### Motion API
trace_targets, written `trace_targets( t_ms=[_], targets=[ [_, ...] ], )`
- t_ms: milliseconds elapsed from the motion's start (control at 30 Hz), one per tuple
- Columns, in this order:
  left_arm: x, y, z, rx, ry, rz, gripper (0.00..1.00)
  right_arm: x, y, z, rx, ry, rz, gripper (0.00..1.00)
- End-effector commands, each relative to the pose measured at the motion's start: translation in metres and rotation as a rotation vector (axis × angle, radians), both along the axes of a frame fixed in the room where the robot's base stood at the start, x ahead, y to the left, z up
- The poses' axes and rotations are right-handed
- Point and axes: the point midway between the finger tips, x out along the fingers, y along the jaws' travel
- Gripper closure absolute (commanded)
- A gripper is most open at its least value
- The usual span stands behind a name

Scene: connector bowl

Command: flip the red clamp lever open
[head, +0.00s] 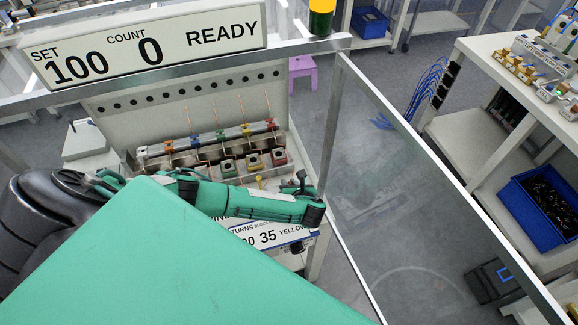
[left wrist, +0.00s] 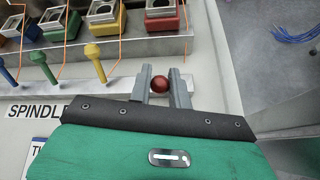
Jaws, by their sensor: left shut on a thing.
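The red clamp lever's round red knob (left wrist: 160,84) shows in the left wrist view, between the two grey fingers of my left gripper (left wrist: 161,87). The fingers stand on either side of the knob; the lever's shaft cannot be made out. In the head view my left gripper (head: 301,184) is at the front right end of the fixture, and the knob is hidden there. The red clamp block (left wrist: 160,19) lies beyond the knob and also shows in the head view (head: 279,157). My right gripper is not in view.
Yellow (left wrist: 93,50), green (left wrist: 38,58) and blue (left wrist: 5,74) levers stand in a row left of the red one. A clear panel (head: 420,180) stands right of the fixture. A shelf with a blue bin (head: 535,215) is farther right.

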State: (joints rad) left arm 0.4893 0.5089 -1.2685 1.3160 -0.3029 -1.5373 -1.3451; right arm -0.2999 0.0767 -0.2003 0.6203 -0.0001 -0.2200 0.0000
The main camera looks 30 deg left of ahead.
Motion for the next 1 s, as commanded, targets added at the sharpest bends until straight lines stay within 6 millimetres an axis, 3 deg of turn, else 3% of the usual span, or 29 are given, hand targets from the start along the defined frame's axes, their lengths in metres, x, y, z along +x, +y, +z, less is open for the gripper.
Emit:
trace_targets(
  t_ms=[533, 567, 633, 1000],
  targets=[
    [-0.0012, -0.0016, -0.0013, 0.018, -0.014, -0.002, 1.00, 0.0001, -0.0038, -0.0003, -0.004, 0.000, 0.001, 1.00],
    [-0.0012, -0.0016, -0.0013, 0.018, -0.014, -0.002, 0.75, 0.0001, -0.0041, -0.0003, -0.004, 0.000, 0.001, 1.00],
    [-0.0011, -0.0015, -0.0013, 0.018, -0.014, -0.001, 0.62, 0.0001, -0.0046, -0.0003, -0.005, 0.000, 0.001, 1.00],
    [-0.0029, -0.0045, 0.0001, 0.017, -0.015, -0.002, 0.62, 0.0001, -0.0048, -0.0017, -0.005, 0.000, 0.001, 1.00]
  ],
)
